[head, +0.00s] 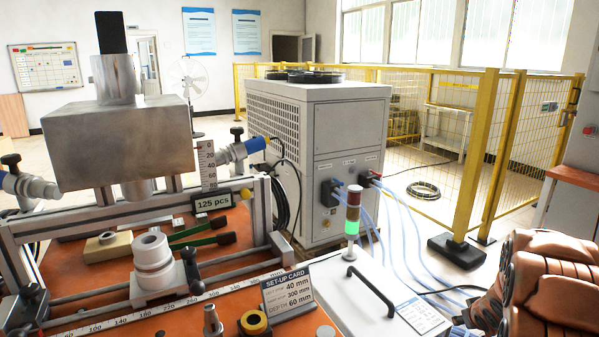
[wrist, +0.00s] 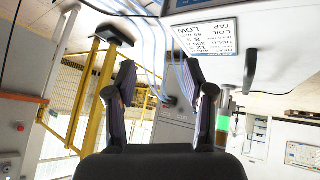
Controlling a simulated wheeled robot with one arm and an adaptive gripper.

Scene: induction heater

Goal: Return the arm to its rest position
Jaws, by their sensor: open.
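My gripper (wrist: 166,80) shows in the wrist view, its two dark fingers apart with nothing between them. The wrist picture is turned upside down. Beyond the fingers are a grey cabinet, pale hoses and a printed card (wrist: 202,52). The fingers touch nothing that I can see. In the head view I cannot make out my gripper.
The heater bench with its metal block (head: 120,140), white ring stack (head: 152,258) and set-up card (head: 287,291) fills the left. A signal tower (head: 352,218) glows green. A grey chiller (head: 335,140), hoses (head: 405,235) and a yellow fence post (head: 475,150) stand beyond.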

